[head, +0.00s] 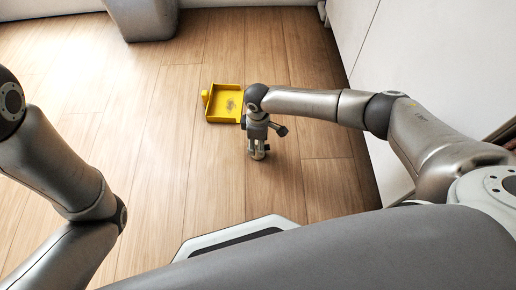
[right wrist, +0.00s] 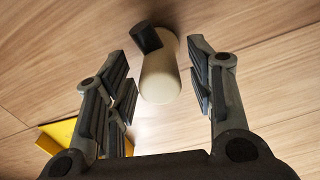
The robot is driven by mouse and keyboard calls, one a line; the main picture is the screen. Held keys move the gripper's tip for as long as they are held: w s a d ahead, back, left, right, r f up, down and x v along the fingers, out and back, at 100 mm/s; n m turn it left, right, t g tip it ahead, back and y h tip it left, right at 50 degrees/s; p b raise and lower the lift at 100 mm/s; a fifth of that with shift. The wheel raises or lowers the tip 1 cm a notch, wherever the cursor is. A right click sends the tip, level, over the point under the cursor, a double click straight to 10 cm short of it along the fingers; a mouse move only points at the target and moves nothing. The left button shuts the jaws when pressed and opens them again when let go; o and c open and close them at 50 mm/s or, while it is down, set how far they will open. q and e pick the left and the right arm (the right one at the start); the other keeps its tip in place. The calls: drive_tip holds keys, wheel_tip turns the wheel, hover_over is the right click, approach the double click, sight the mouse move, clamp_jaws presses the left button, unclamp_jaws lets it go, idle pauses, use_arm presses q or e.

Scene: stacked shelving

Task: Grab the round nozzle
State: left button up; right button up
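A cream, rounded cylinder with a black end piece, which looks like the round nozzle (right wrist: 160,80), shows in the right wrist view. It lies over the wood floor between the two fingers of my right gripper (right wrist: 163,85). The fingers are spread, with a gap on each side of the cylinder. In the head view my right gripper (head: 258,150) points down, and it mostly or wholly hides the nozzle there. My left gripper is out of view; only left arm links show.
A yellow open tray (head: 213,117) with grey bits in it sits on the floor just beyond my right gripper. Its corner shows in the wrist view (right wrist: 60,134). A white wall or cabinet front (head: 345,40) runs along the right. The floor at left is clear.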

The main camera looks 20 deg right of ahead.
drive_tip(key=c, duration=0.9)
